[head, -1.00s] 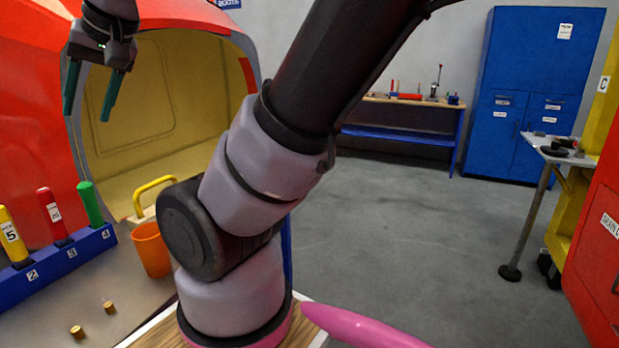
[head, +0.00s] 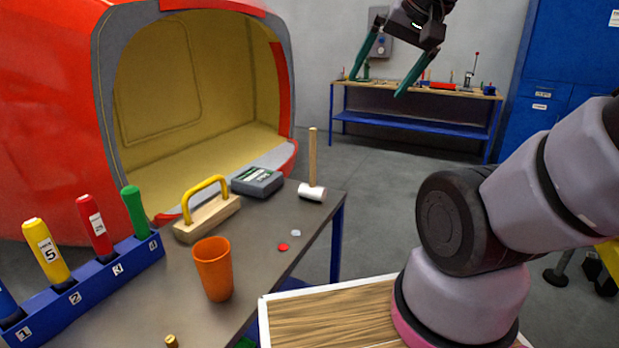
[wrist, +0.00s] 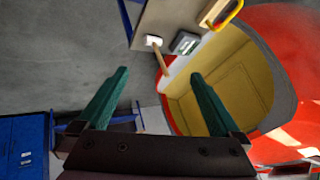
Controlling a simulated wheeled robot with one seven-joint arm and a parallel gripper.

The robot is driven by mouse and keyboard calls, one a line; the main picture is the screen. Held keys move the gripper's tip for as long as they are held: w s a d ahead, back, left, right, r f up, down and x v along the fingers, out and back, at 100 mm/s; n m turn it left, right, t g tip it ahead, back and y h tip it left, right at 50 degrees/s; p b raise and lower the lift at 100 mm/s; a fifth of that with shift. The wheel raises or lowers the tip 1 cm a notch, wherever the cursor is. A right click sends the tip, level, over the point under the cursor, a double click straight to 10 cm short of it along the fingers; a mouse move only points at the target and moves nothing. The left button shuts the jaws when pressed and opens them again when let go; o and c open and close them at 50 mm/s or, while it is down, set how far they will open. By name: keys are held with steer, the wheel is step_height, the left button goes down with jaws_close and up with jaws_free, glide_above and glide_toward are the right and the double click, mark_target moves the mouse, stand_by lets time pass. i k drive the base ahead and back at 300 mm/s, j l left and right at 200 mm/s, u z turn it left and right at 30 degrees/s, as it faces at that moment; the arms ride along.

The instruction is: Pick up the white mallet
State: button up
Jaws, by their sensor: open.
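The white mallet (head: 312,191) stands head-down at the far right corner of the grey worktable (head: 262,234), its wooden handle pointing up. In the wrist view the mallet's white head (wrist: 153,40) shows at the table edge, with the handle reaching toward the space between my fingers. My gripper (head: 375,88) is open and empty, high up and to the right of the mallet in the head view. Its two green fingers are wide apart in the wrist view (wrist: 157,82). Nothing touches the mallet.
Left of the mallet are a grey case (head: 257,182), a yellow-handled wooden block (head: 207,214), an orange cup (head: 213,269) and a blue rack (head: 85,290) with coloured handles. A red nosecone (head: 60,120) stands behind.

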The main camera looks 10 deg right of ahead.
mark_target(311, 191)
steer(key=i+l+u, duration=0.2)
steer(key=l+u, duration=0.15)
steer(key=i+l+u, duration=0.1)
steer(key=l+u, duration=0.25)
steer(key=i+l+u, duration=0.1)
steer(key=l+u, duration=0.25)
steer(key=l, duration=0.15)
